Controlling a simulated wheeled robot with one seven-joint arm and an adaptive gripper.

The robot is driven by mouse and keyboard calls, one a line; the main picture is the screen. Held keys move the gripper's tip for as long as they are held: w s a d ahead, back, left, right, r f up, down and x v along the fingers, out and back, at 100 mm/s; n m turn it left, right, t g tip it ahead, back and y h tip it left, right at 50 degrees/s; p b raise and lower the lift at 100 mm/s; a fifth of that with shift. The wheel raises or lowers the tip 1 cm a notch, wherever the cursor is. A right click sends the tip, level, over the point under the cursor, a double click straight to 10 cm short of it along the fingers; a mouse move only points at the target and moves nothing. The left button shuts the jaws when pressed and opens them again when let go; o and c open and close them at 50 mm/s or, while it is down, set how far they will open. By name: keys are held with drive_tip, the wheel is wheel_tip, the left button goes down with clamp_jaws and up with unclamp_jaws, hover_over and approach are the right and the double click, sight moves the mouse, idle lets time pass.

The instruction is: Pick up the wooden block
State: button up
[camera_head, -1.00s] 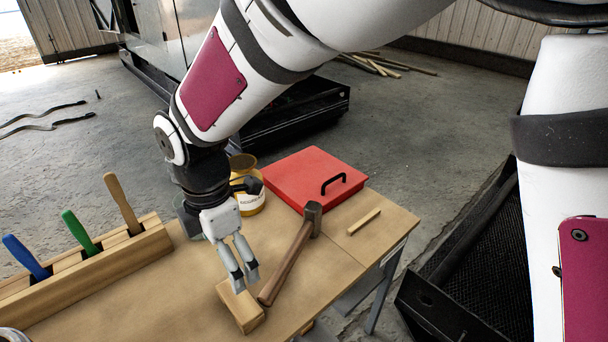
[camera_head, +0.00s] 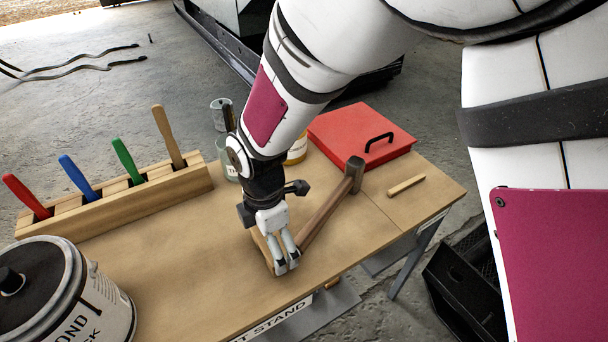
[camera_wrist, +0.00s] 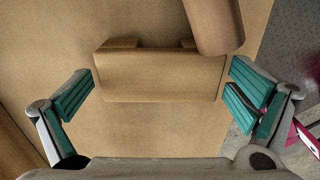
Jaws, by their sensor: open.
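The wooden block (camera_wrist: 160,76) lies on the table between my open fingertips in the wrist view. It is a light tan bar, with a finger pad close to each end. In the head view the block (camera_head: 262,250) is mostly hidden behind my gripper (camera_head: 287,264), which reaches down over it near the table's front edge. In the wrist view my gripper (camera_wrist: 160,95) is open, with teal pads on both sides. I cannot tell whether either pad touches the block.
A hammer (camera_head: 330,208) lies right beside the block; its handle (camera_wrist: 214,22) overlaps the block's upper right in the wrist view. A red box (camera_head: 350,138), a thin wooden stick (camera_head: 406,186), a tool rack (camera_head: 120,210) and a large pot (camera_head: 95,300) are on the table (camera_head: 200,270).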

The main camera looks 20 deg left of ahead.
drive_tip(key=shift+f, duration=0.5)
drive_tip(key=c, duration=1)
drive_tip(key=shift+o, duration=0.2)
drive_tip(key=shift+r, duration=0.15)
